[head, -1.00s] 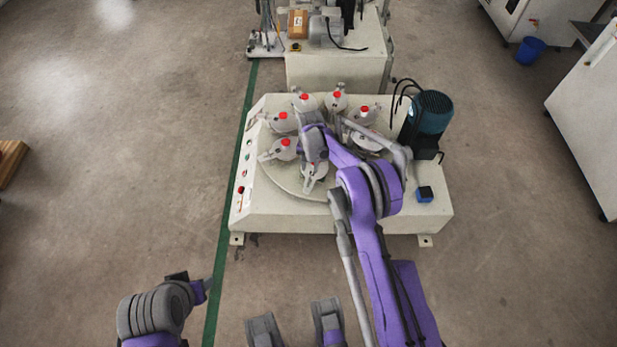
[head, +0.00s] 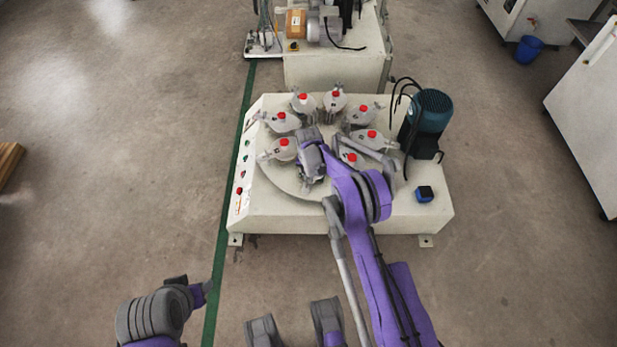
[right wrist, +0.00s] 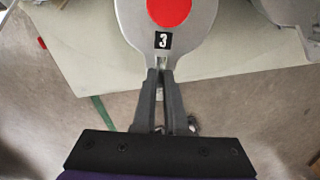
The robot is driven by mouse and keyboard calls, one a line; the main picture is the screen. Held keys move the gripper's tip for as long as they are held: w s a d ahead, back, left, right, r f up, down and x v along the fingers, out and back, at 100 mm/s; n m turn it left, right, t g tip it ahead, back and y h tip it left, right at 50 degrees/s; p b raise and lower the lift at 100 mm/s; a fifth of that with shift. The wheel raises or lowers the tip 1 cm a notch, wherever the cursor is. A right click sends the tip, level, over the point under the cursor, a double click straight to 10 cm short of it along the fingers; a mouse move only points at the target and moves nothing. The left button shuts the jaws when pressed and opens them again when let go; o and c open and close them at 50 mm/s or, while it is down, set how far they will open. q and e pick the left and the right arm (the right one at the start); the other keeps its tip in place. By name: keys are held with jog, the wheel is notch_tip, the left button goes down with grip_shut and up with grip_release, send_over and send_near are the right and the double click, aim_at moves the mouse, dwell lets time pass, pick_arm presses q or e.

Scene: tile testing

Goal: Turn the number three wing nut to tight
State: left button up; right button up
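The number three clamp (right wrist: 172,44) shows in the right wrist view as a grey metal body with a red button and a black "3" label. At its lower tip, a small metal part, which looks like the wing nut (right wrist: 162,62), shows just at my fingertips. My right gripper (right wrist: 161,74) has its fingers almost together there, with a thin gap, and looks shut on it. The fingers hide most of the nut, so its angle is not clear. In the head view my right gripper (head: 310,180) covers the front of the round plate (head: 275,180). My left gripper (head: 203,290) is low at left, empty-looking, its fingers unclear.
Several like clamps with red buttons, such as one at left (head: 281,152), ring the plate close to my right arm.

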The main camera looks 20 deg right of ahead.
grip_shut()
jog(key=m+b, duration=0.3)
jog(key=m, duration=0.1)
jog(key=shift+f, duration=0.1)
jog(key=m+b, duration=0.1)
jog(key=m, duration=0.1)
jog(key=shift+d+m, duration=0.1)
jog(key=shift+m, duration=0.3)
jog(key=m+b, duration=0.1)
jog(key=m, duration=0.1)
jog(key=shift+m, duration=0.3)
jog(key=m+b, duration=0.1)
jog(key=m, duration=0.3)
jog(key=shift+s+b, duration=0.1)
jog(key=shift+b, duration=0.2)
jog(key=shift+m+b, duration=0.3)
jog(key=shift+m, duration=1.9)
jog(key=o, duration=0.6)
grip_release()
